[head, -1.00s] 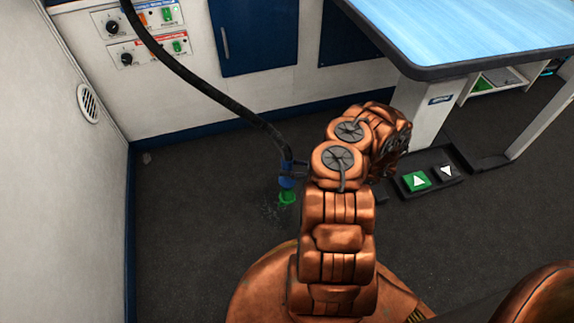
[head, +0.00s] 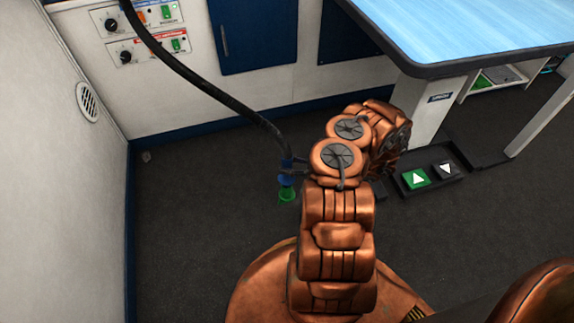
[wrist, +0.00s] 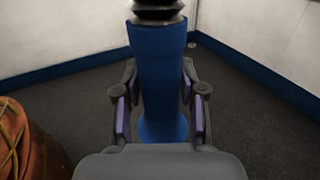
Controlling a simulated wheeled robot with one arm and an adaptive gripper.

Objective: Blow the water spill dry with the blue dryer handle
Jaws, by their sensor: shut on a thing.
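The blue dryer handle (head: 286,181) hangs nozzle-down just above the dark floor, with a green ring (head: 287,194) at its lower end and a black hose at its top. My gripper (head: 294,168) is shut on the handle, mostly hidden behind my arm in the head view. In the wrist view the handle (wrist: 163,70) stands upright between the two fingers of my gripper (wrist: 160,118), with purple pads on either side. I cannot make out a water spill on the floor now; any part behind the arm or under the nozzle is hidden.
The black hose (head: 205,87) runs up left past a wall panel (head: 140,32) with knobs and green switches. A blue-topped table (head: 470,30) stands at right, with a foot pedal (head: 430,178) on the floor. Floor left of the handle is clear.

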